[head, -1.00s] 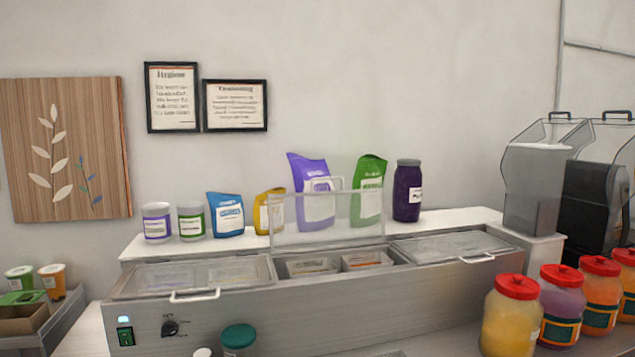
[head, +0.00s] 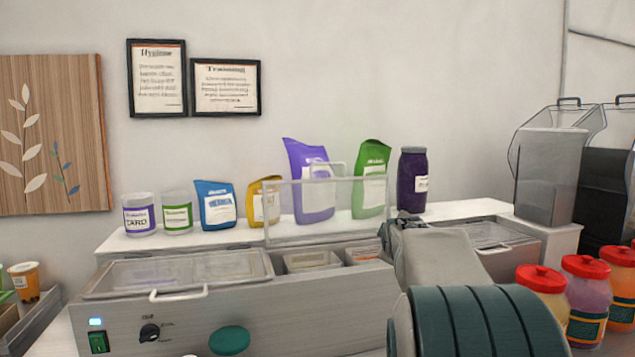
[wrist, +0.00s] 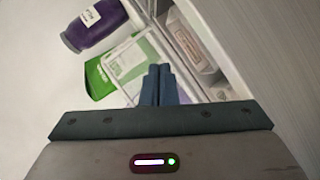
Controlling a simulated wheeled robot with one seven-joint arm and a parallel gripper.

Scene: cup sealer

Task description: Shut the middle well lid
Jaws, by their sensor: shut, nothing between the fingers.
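The middle well lid (head: 350,212) is a clear panel with a white edge and a handle on its upper part. It stands raised at the back of the open middle well (head: 335,258), where two food trays show. In the wrist view the lid (wrist: 132,66) lies just beyond my fingertips. My gripper (head: 406,219) is at the well's right end, right of the lid, partly hidden by my own arm. In the wrist view my gripper (wrist: 160,72) is shut and empty, its fingers together. I cannot tell whether they touch the lid.
The left lid (head: 180,272) and right lid (head: 490,236) lie shut. Pouches and tubs stand on the shelf behind, including a green pouch (head: 371,180) and a purple jar (head: 411,185). Red-capped jars (head: 588,295) stand at the front right.

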